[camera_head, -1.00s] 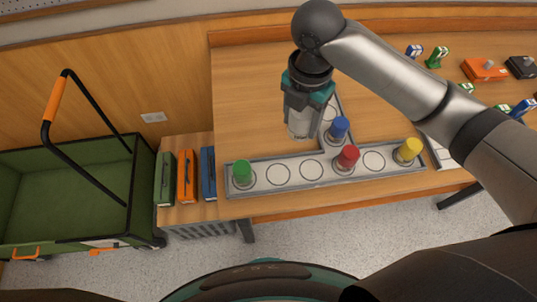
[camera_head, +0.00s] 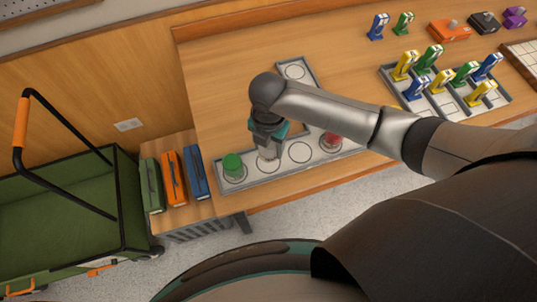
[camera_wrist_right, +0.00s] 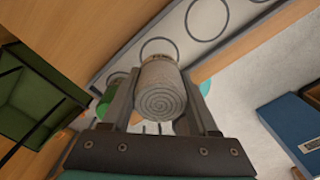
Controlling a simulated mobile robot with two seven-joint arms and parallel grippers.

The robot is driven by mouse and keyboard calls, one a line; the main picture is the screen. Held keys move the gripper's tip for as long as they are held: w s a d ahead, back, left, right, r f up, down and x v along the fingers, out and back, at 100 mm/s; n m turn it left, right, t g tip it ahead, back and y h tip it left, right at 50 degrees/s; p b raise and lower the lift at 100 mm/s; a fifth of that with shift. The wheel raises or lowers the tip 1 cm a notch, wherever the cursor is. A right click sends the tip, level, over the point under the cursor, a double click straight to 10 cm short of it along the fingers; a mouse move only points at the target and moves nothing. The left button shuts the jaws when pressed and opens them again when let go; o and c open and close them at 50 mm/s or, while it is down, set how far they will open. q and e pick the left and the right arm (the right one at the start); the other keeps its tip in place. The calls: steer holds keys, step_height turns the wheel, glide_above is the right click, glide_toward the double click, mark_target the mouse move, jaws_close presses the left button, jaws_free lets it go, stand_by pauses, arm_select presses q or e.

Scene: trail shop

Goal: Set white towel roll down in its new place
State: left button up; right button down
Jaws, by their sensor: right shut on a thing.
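The white towel roll (camera_wrist_right: 160,92) is between the two fingers of my right gripper (camera_wrist_right: 160,105), its spiral end facing the wrist camera. In the head view my right gripper (camera_head: 267,150) points down with the white roll (camera_head: 268,161) under it, at the spot just right of the green roll (camera_head: 233,166). I cannot tell whether the roll touches the grey tray (camera_head: 256,178). The green roll also shows beside a finger in the wrist view (camera_wrist_right: 104,106). The red roll (camera_head: 331,141) stands further right, past an empty circle. My left gripper is out of view.
My right arm hides the tray's right part. Green, orange and blue binders (camera_head: 173,178) stand on a low shelf at the left, beside a green cart (camera_head: 60,215). A rack (camera_head: 445,108) of coloured items stands at the right.

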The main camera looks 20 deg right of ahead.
mark_target(269, 156)
steer(key=shift+f+b, duration=0.5)
steer(key=shift+f, duration=1.9)
steer(key=shift+f, duration=0.1)
steer(key=shift+c, duration=0.8)
jaws_free()
step_height(269, 156, up, 12)
steer(key=p, duration=0.2)
steer(key=shift+p, duration=0.35)
